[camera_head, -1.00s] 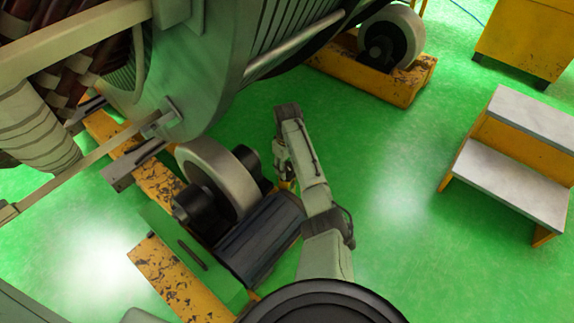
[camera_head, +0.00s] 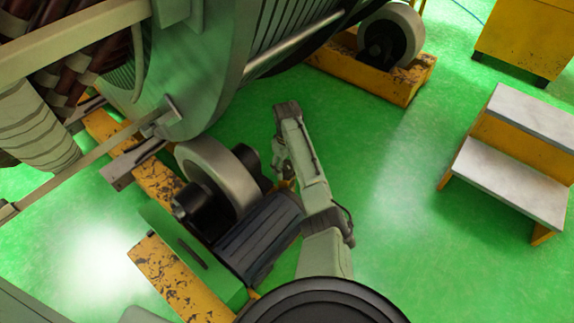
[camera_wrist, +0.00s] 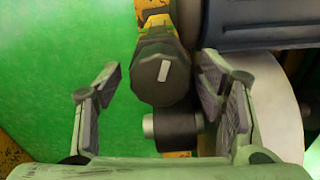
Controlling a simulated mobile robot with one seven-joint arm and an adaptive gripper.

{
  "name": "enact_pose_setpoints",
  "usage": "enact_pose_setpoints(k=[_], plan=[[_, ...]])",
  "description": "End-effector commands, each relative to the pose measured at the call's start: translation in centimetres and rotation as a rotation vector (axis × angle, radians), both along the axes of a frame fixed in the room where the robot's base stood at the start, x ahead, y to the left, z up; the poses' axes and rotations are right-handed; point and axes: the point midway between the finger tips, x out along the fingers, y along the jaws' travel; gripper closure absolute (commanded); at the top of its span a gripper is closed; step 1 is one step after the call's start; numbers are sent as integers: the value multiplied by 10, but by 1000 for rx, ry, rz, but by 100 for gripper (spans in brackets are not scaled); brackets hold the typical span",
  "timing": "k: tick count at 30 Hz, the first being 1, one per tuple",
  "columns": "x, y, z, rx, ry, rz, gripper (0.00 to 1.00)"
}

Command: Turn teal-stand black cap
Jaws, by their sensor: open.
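A dark faceted cap (camera_wrist: 163,75) with a white bar mark on its face shows in the middle of the wrist view. The bar stands nearly upright, leaning slightly. My gripper (camera_wrist: 160,92) is open, with one finger left of the cap and one right of it. Both fingers appear apart from the cap. In the head view, my gripper (camera_head: 281,172) hangs beside the roller and the dark ribbed motor, and the cap there is hidden or too small to tell. I cannot make out a teal stand under the cap.
A dark cylinder (camera_wrist: 176,132) sits just below the cap. A dark ribbed motor (camera_head: 258,236) and a pale roller (camera_head: 217,172) lie left of my arm. The large stator (camera_head: 205,75) looms above. Yellow-sided steps (camera_head: 510,180) stand right, with clear green floor between.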

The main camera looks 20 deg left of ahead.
Motion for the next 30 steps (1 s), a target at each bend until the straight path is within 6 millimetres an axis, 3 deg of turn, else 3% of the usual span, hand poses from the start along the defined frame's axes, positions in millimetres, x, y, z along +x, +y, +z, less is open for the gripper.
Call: enact_pose_setpoints(k=[5,15,21,30], plan=[[1,1,11,2,-3,1,38],[1,1,80,3,-4,1,38],[1,0,110,1,-2,0,38],[0,0,121,0,0,-1,38]])
